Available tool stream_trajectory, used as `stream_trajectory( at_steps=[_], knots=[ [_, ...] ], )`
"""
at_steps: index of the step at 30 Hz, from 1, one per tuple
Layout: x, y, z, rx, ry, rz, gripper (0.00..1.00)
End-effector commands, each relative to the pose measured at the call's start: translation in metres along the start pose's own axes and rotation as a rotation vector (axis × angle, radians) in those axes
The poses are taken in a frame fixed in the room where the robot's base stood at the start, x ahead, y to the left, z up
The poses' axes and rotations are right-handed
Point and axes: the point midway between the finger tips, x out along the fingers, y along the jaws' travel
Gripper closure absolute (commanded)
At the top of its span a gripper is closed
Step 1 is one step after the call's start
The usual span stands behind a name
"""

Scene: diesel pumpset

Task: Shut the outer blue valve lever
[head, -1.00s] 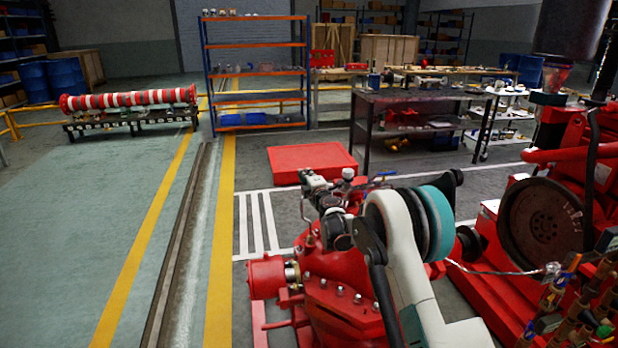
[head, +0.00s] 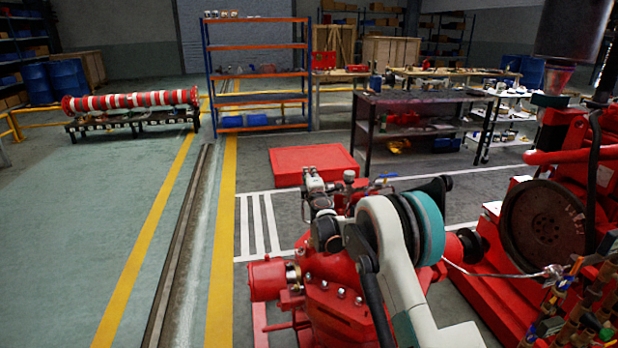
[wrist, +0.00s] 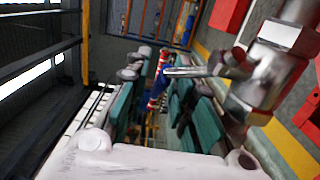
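My gripper (wrist: 158,112) shows in the wrist view with dark green pads on both fingers and a gap between them; it looks open. A bare metal rod (wrist: 188,72) reaches into the upper part of this gap from a silver valve fitting (wrist: 272,75) on the right. A blue piece (wrist: 157,97), perhaps the lever's handle, shows between the fingers; I cannot tell whether they touch it.
The red pump body (head: 325,300) lies below my arm. The red engine with its flywheel (head: 543,222) stands close on the right. A red platform (head: 312,163) and a dark workbench (head: 425,98) are beyond. The floor at left is clear.

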Motion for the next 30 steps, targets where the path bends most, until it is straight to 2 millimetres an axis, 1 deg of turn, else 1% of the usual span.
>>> stream_trajectory(
  at_steps=[9, 13, 17, 24, 27, 30],
  knots=[
    [-0.001, 0.0, -0.001, 0.0, 0.002, 0.0, 0.73],
    [-0.01, 0.001, -0.001, 0.0, 0.002, 0.0, 0.73],
    [-0.031, 0.001, -0.001, 0.0, 0.002, 0.0, 0.73],
    [-0.081, 0.0, -0.001, 0.0, 0.002, 0.0, 0.73],
    [-0.097, 0.0, -0.001, 0.0, 0.001, 0.0, 0.73],
    [-0.109, 0.0, -0.001, 0.0, 0.001, 0.0, 0.73]
  ],
)
